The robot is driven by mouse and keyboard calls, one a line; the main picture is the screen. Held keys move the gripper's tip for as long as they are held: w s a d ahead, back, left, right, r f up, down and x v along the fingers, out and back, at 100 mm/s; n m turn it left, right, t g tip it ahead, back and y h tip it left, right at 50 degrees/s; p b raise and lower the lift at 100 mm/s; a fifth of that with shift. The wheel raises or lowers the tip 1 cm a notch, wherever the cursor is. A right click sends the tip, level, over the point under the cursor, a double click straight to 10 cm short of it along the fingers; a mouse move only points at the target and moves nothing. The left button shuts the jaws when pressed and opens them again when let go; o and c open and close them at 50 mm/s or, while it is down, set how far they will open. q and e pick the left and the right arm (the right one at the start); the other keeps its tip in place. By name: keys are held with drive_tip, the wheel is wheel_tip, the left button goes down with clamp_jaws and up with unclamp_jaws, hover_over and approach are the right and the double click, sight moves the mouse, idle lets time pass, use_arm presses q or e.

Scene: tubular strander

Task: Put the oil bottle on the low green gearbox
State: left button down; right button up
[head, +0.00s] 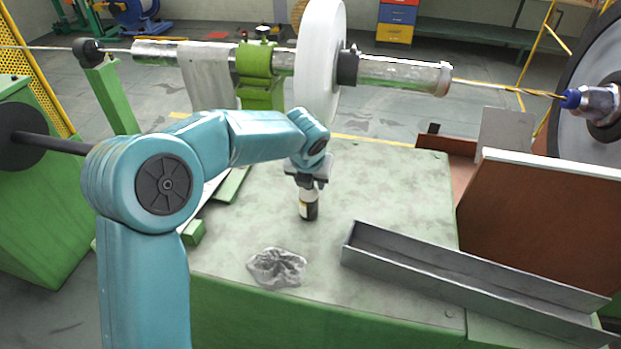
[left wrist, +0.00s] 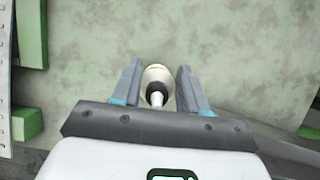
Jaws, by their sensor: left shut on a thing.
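My left gripper (head: 307,186) points down over the flat top of the low green gearbox (head: 390,195). It is shut on the oil bottle (head: 309,207), a small bottle with a dark body and a pale label. The bottle is upright, at or just above the gearbox top; I cannot tell if it touches. In the left wrist view the bottle (left wrist: 157,80) shows from above, with a dark nozzle, between the two fingers of the left gripper (left wrist: 158,88). The gripper hides the bottle's upper part in the head view. My right gripper is not in view.
A crumpled grey rag (head: 277,268) lies on the gearbox top in front of the bottle. A long grey metal channel (head: 460,280) lies to the right. A brown panel (head: 545,215) stands behind it. A white disc (head: 319,65) on a shaft stands behind.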

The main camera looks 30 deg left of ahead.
use_arm(q)
drive_tip(key=c, duration=0.6)
unclamp_jaws()
drive_tip(key=shift+o, duration=0.3)
drive_tip(key=shift+s+a, duration=0.15)
drive_tip(key=shift+s, duration=0.05)
drive_tip(key=shift+w+r, duration=0.1)
drive_tip(key=v, duration=1.2)
drive_tip(key=shift+s, duration=0.2)
drive_tip(key=shift+w, duration=0.15)
